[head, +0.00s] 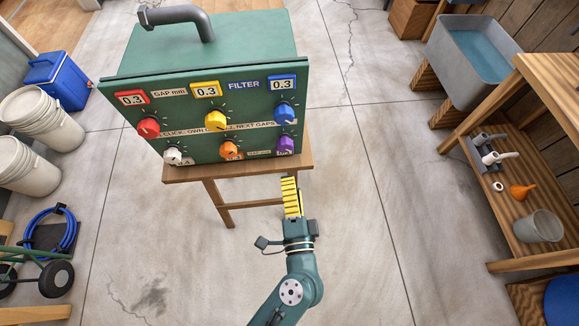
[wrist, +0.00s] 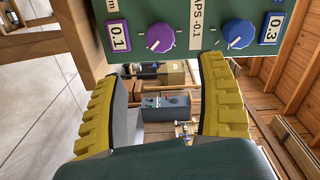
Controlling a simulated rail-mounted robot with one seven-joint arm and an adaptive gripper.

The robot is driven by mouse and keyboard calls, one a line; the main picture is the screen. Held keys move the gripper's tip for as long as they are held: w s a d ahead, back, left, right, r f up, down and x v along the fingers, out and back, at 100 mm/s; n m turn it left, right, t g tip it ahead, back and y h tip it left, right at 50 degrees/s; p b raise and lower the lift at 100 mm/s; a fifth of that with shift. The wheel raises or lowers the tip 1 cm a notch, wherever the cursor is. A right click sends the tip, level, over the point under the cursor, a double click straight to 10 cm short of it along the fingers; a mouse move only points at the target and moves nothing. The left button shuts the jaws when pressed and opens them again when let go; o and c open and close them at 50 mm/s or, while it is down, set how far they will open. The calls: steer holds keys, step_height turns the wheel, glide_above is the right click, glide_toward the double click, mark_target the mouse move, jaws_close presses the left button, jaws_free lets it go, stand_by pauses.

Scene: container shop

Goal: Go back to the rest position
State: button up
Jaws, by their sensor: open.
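My gripper (head: 291,197) is raised in front of the lower right part of a green control box (head: 205,50), pointing toward it. In the wrist view my gripper (wrist: 165,110) shows two yellow ribbed fingers spread apart with nothing between them. The purple knob (head: 285,145) is just beyond the fingers; in the wrist view it shows near the top (wrist: 160,37). The blue knob (head: 284,113) sits above it. The panel also carries a red knob (head: 148,127), a yellow knob (head: 216,121), a white knob (head: 172,156) and an orange knob (head: 229,149). Three displays read 0.3.
The box stands on a small wooden table (head: 240,172). White buckets (head: 40,115), a blue cooler (head: 56,80) and a blue hose (head: 50,231) are on the left. A wooden bench (head: 555,130) and a grey water tub (head: 470,50) are on the right. The floor around my arm is clear.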

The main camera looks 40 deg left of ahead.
steer(key=shift+d, duration=0.1)
stand_by(0.5)
steer(key=w+d+r+n+t, duration=0.15)
steer(key=w+r, duration=0.25)
steer(key=r, duration=0.4)
steer(key=w+d+r+n+t+h, duration=0.1)
steer(key=w+d+r+n, duration=0.15)
steer(key=r, duration=0.45)
steer(key=w+d+r+n+t, duration=0.2)
steer(key=w+d+r, duration=0.15)
steer(key=r, duration=0.45)
steer(key=s+d+r+t+h+p, duration=0.2)
steer(key=s+d+r+t+h, duration=0.1)
steer(key=d+r+h, duration=0.55)
steer(key=s+d+r+t+h+p, duration=0.1)
steer(key=s+d+r+t+h, duration=0.3)
steer(key=d+r, duration=0.7)
step_height(320, 180, up, 34)
steer(key=a+m+p, duration=0.1)
steer(key=p, duration=3.2)
steer(key=shift+w+a+g+h, duration=0.25)
steer(key=shift+w+g+h, duration=0.1)
steer(key=shift+h, duration=0.1)
